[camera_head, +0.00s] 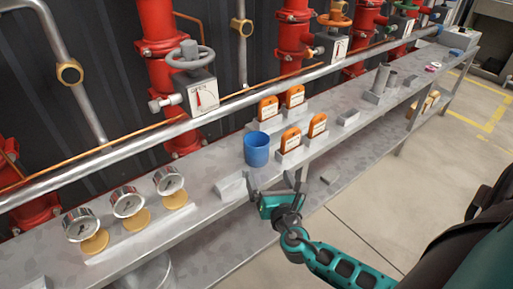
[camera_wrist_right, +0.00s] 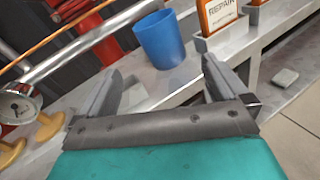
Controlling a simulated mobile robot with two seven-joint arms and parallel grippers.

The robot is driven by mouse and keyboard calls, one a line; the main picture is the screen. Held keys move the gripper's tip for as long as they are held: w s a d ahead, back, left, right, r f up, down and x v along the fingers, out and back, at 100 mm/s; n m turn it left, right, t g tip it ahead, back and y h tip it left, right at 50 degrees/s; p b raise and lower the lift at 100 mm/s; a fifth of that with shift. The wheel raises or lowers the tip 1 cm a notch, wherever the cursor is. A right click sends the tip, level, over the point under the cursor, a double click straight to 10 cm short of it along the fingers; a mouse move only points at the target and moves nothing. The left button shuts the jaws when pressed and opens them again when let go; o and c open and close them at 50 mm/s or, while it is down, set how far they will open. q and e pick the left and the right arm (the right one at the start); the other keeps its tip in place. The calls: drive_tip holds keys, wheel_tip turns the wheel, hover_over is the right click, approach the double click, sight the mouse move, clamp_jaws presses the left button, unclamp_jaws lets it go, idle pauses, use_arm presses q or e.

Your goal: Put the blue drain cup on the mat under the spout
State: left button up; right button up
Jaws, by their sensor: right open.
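The blue drain cup (camera_head: 257,150) stands upright on the grey bench (camera_head: 205,165), left of the orange tags. It also shows in the right wrist view (camera_wrist_right: 160,40), beyond and between my fingertips. My right gripper (camera_head: 277,181) is open and empty at the bench's front edge, just in front of the cup and apart from it. Its two fingers point toward the cup in the right wrist view (camera_wrist_right: 161,70). I cannot make out the spout. My left gripper is not in view.
Orange tags (camera_head: 291,138) stand in grey holders right of the cup. Three gauges (camera_head: 127,202) with yellow discs are at left. A grey pipe (camera_head: 110,157) runs behind the bench, before red pipework (camera_head: 160,60).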

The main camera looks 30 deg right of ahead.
sight(260, 153)
drive_tip(key=w+d+n, duration=0.1)
drive_tip(key=w, duration=0.1)
drive_tip(key=w+d, duration=0.1)
drive_tip(key=w, duration=0.2)
drive_tip(key=w+r+n+t+b, duration=0.1)
drive_tip(key=w, duration=0.2)
drive_tip(key=shift+d+r+n, duration=0.1)
drive_tip(key=shift+d+n, duration=0.2)
drive_tip(key=shift+d, duration=0.1)
drive_tip(key=x, duration=0.2)
drive_tip(key=f+b+x, duration=0.1)
drive_tip(key=x, duration=0.1)
drive_tip(key=shift+w+d+b, duration=0.15)
drive_tip(key=shift+w+b, duration=0.15)
drive_tip(key=shift+w+d+r, duration=0.1)
drive_tip(key=shift+w+d, duration=0.05)
drive_tip(key=shift+w, duration=0.15)
drive_tip(key=c, duration=1.1)
drive_tip(key=shift+r, duration=0.15)
